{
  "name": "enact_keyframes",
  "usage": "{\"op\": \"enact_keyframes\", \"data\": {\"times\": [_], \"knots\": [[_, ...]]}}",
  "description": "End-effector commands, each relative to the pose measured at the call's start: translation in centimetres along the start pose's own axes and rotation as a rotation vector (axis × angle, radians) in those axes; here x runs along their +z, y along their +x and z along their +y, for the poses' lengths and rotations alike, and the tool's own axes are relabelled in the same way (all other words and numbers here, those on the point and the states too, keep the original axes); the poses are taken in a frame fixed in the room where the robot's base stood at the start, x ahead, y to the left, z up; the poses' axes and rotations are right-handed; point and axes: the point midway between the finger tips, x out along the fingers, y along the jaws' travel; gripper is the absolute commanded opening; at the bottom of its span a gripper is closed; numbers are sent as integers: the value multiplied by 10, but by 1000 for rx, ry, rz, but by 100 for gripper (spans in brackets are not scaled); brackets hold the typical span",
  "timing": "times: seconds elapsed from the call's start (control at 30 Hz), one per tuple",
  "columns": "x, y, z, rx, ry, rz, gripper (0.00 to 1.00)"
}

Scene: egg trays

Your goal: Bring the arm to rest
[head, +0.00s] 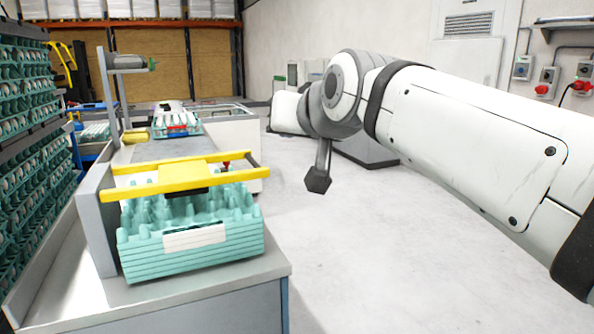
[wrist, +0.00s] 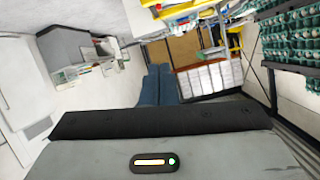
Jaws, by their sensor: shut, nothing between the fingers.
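My arm (head: 470,140) reaches in from the right edge of the head view, held above the open floor and bent at a grey joint. In that view I cannot make out the fingers of my gripper. In the wrist view my gripper (wrist: 159,68) shows as two blue fingers side by side, closed together with nothing between them. No object is near the fingertips. A stack of teal egg trays (head: 195,262) sits on the near end of the metal table, left of my arm and apart from it, under a yellow frame (head: 184,179).
Racks of teal egg trays (head: 25,150) stand at the left; they also show in the wrist view (wrist: 290,40). The metal table (head: 190,293) runs along the left. Another teal tray (head: 177,128) is farther back. Floor (head: 370,250) below my arm is clear. Wall boxes hang at right.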

Motion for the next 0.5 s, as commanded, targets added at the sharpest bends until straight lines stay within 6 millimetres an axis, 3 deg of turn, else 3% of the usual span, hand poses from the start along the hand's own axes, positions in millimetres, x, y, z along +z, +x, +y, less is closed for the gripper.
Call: {"op": "enact_keyframes", "data": {"times": [0.27, 0.37, 0.5], "knots": [[35, -11, 42, 114, 3, -204, 0], [59, -24, 63, 172, 9, -320, 0], [104, -57, 94, 260, 33, -521, 0]]}}
